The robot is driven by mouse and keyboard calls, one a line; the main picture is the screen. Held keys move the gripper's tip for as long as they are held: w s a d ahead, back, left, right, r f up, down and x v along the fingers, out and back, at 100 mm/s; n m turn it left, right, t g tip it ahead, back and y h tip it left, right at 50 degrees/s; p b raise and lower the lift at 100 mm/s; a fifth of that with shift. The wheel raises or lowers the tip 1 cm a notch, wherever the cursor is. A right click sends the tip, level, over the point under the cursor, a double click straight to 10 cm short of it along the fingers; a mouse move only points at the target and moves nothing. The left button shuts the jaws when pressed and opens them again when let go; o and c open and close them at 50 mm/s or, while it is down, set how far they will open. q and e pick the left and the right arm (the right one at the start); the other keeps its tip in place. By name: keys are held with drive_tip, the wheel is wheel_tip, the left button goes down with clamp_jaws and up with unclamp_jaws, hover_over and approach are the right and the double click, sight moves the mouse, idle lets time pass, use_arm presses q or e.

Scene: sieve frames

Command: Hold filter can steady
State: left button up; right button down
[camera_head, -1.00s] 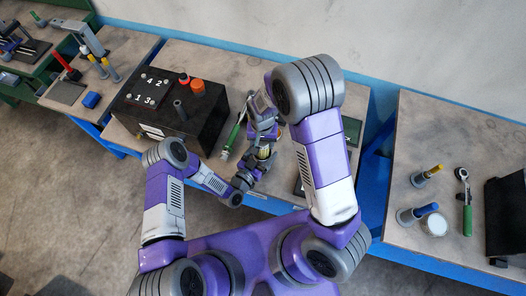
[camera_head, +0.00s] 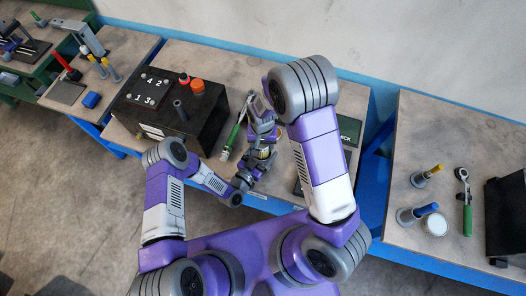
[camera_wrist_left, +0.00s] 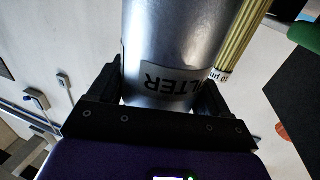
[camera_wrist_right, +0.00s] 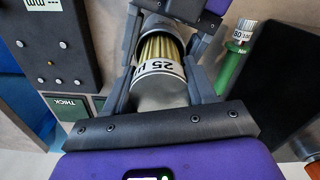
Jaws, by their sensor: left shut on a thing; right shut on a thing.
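The silver filter can (camera_wrist_left: 165,45) fills the middle of the left wrist view, with a label reading FILTER partly in sight. My left gripper (camera_wrist_left: 160,85) is shut on it, one finger on each side. In the head view both hands are close together, my right (camera_head: 262,125) above my left (camera_head: 250,172).
A black box (camera_head: 190,110) with numbered panel and orange knobs stands left of the hands. A green-handled tool (camera_head: 234,138) lies between. A green tray marked THICK (camera_wrist_right: 70,106) shows in the right wrist view. The right table (camera_head: 455,160) holds tools and small cups.

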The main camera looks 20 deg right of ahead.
drive_tip(key=shift+f, duration=1.3)
drive_tip(key=shift+c, duration=1.4)
unclamp_jaws()
use_arm(q)
drive_tip(key=shift+d, duration=0.1)
use_arm(e)
drive_tip(key=shift+a, duration=0.1)
use_arm(q)
drive_tip(key=shift+s+r, duration=0.1)
use_arm(e)
drive_tip(key=shift+a, duration=0.1)
drive_tip(key=r, duration=1.2)
drive_tip(key=shift+d, duration=0.25)
